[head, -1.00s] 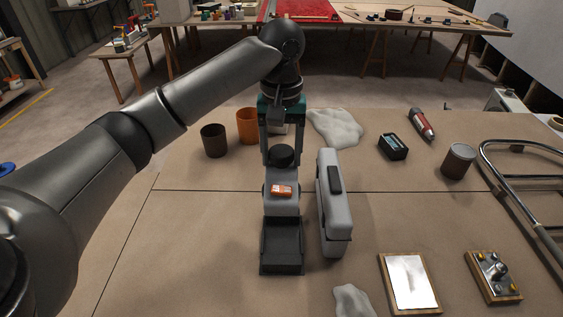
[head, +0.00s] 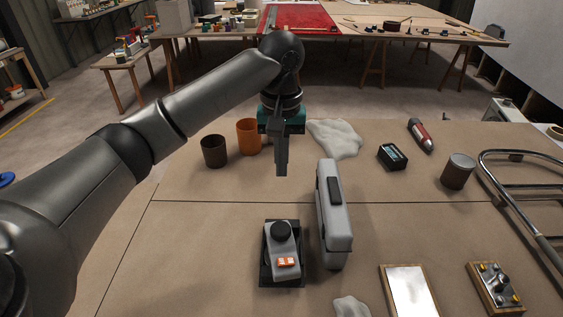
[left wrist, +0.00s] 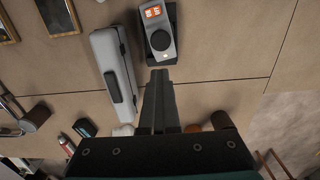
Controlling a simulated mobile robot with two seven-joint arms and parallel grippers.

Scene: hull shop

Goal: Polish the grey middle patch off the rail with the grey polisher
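The grey polisher (head: 283,246), with a black round knob and an orange label, sits in a dark tray (head: 268,281) on the bench. It also shows in the left wrist view (left wrist: 158,40), just beyond the fingertips. My left gripper (head: 282,172) is above and behind the polisher, apart from it. Its fingers are together and hold nothing; the left wrist view also shows them closed (left wrist: 159,75). The bent metal rail (head: 540,233) lies at the right edge, partly cut off. I cannot make out the grey middle patch on it. My right gripper is out of view.
A long grey case (head: 333,215) stands close right of the polisher. Behind are a brown cup (head: 214,151), an orange cup (head: 248,136), a white cloth (head: 335,137), a black meter (head: 392,157) and a can (head: 458,171). The bench's left front is clear.

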